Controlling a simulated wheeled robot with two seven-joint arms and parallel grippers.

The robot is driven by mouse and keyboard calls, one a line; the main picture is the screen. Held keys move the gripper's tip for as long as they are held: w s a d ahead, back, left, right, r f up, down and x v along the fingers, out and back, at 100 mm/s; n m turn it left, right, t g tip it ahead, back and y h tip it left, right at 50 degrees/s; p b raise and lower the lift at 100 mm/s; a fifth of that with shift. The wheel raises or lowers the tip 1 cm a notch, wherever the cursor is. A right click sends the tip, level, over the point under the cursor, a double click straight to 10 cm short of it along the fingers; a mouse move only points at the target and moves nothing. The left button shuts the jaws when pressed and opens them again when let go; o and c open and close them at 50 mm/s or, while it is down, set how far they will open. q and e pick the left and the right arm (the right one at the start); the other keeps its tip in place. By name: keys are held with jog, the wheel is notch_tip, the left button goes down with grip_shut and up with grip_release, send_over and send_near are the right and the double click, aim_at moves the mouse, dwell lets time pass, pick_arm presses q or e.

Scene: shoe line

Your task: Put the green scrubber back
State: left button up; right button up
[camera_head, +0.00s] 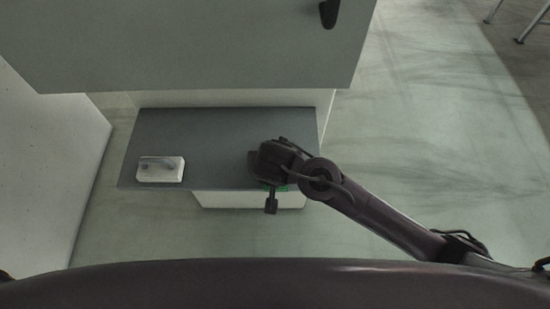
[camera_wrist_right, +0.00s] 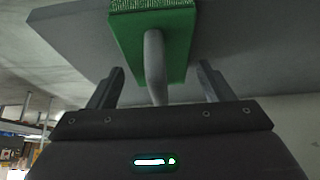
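The green scrubber (camera_wrist_right: 178,42) shows in the right wrist view as a green block with bristles at its far edge and a grey handle (camera_wrist_right: 154,62) pointing toward my gripper. My right gripper (camera_wrist_right: 160,76) is open, one finger on each side of the handle, with a visible gap on both sides. In the head view, my right gripper (camera_head: 266,172) is over the right part of the dark grey surface. Only slivers of green (camera_head: 281,188) show beside it; the rest of the scrubber is hidden. My left gripper is not in view.
A white block (camera_head: 160,174) with grey details on top sits at the left of the grey surface (camera_head: 208,140). A larger grey panel (camera_head: 190,45) stands beyond it, with a dark object (camera_head: 328,13) on it. A white panel (camera_head: 45,160) is at the left. Floor is open to the right.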

jog(key=shift+r, duration=0.15)
jog(key=b+v, duration=0.2)
jog(key=v, duration=1)
dwell(0.4)
